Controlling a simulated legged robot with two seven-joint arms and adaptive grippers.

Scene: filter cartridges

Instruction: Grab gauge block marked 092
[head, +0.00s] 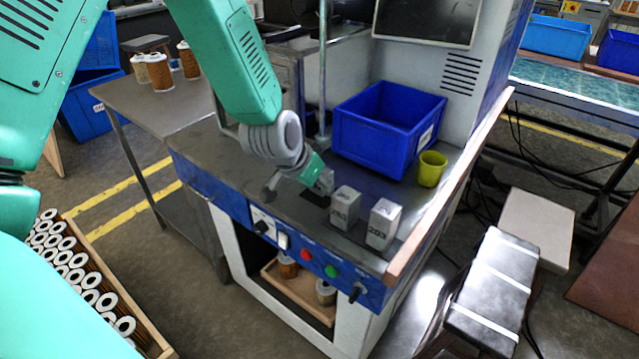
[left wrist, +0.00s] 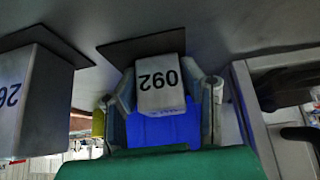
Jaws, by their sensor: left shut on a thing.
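The gauge block marked 092 (left wrist: 160,88) is a small light grey block, its number upside down in the left wrist view. My left gripper (left wrist: 162,82) is shut on it, one finger on each side. A dark mat (left wrist: 115,50) lies at the block's base; I cannot tell whether they touch. In the head view my left gripper (head: 322,180) is over the bench and mostly hides this block. Two other grey blocks stand to its right, a middle one (head: 345,207) and a right one (head: 382,223). My right gripper is not in view.
A blue bin (head: 375,140) stands behind the blocks, with a yellow-green cup (head: 431,168) to its right. The grey bench (head: 290,205) has buttons and knobs along its blue front. A neighbouring block (left wrist: 30,100) is close beside the gripper in the left wrist view.

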